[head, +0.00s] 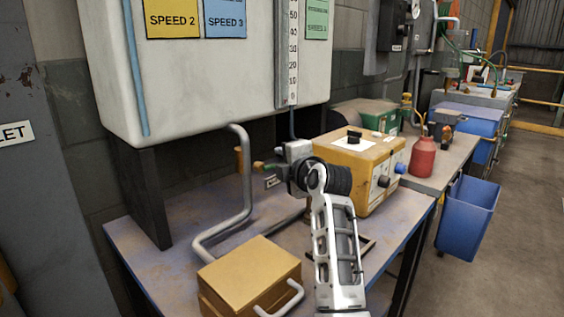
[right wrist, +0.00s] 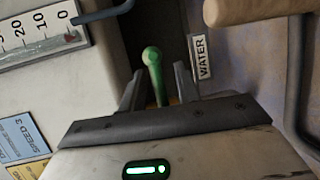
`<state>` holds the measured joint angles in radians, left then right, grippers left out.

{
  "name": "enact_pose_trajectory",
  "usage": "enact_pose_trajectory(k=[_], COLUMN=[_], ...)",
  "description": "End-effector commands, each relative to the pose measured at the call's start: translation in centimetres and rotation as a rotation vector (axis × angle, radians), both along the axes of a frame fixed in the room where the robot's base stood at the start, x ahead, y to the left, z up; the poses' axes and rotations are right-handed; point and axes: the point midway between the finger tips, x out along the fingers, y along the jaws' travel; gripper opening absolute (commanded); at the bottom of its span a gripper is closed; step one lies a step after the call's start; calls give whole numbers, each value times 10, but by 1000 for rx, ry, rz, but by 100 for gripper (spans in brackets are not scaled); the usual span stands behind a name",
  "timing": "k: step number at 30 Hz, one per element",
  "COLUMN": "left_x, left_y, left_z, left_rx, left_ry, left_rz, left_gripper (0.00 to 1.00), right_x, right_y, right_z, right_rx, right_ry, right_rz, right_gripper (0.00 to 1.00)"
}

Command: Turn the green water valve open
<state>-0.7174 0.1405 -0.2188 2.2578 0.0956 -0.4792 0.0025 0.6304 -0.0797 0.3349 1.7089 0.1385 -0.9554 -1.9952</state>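The green water valve handle (right wrist: 153,62) shows in the right wrist view as a rod with a rounded knob. It lies between the two dark fingers of my right gripper (right wrist: 159,72), with a visible gap on each side. The gripper is open and not closed on it. The WATER label (right wrist: 200,56) sits beside the handle. My left gripper is not in view.
A bent grey pipe (head: 247,190) stands just left of the valve. A large white tank (head: 210,75) hangs above. A yellow box with knobs (head: 360,160) is right of the gripper, and a tan box (head: 250,275) is in front. A red bottle (head: 422,158) stands further right.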

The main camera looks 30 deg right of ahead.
Motion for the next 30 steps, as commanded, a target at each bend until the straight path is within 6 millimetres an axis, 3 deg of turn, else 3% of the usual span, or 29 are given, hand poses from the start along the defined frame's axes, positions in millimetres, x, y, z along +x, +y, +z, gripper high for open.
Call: enact_pose_trajectory(k=[12,16,30], left_x=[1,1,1], left_y=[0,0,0], left_z=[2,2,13], left_rx=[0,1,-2], left_ry=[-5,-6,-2], left_rz=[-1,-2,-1], left_gripper=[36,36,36], right_x=[9,9,9], right_y=[0,0,-2], right_z=[-2,-2,4], right_rx=[0,0,-69], right_ry=[0,0,-16], right_rz=[0,0,1], right_gripper=[32,0,0])
